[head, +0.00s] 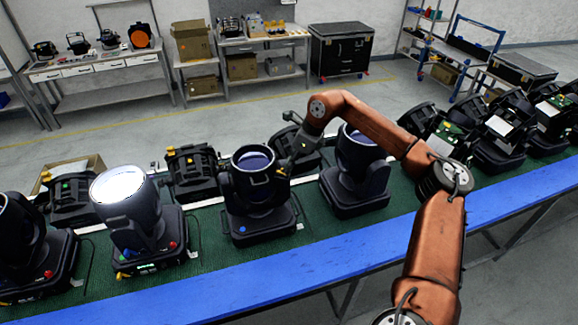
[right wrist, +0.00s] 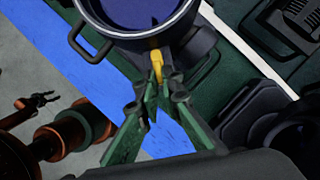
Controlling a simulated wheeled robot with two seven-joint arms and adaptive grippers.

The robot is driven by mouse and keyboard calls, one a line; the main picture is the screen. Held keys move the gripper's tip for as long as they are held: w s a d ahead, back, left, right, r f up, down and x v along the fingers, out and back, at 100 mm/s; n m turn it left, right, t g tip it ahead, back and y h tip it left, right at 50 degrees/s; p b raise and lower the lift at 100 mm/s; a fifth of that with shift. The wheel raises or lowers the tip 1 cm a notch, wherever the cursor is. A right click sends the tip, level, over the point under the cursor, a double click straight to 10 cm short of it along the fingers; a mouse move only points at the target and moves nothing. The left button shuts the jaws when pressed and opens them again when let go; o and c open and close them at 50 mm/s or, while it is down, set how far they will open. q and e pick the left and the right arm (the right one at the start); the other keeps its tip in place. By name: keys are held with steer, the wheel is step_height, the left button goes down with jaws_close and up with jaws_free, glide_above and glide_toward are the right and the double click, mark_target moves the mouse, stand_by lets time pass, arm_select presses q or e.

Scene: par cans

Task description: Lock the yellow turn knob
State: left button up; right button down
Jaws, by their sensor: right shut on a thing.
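The yellow turn knob (right wrist: 156,66) is on the side of a black par can (head: 253,180), just below its round lens head. In the right wrist view the knob sits at the tips of my right gripper (right wrist: 156,92), which is shut on it. In the head view my right gripper (head: 284,163) reaches the right side of the lamp head, and the knob is mostly hidden there. My left gripper (right wrist: 42,102) shows small at the left of the right wrist view, empty with its fingers apart; it is out of the head view.
A lit par can (head: 125,205) stands to the left and another dark one (head: 356,172) close to the right. More lamps line the green belt (head: 205,265). A blue edge (head: 215,299) runs along its front. Shelves and benches stand at the back.

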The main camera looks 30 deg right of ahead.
steer(key=c, duration=2.1)
jaws_free()
steer(key=v, duration=1.2)
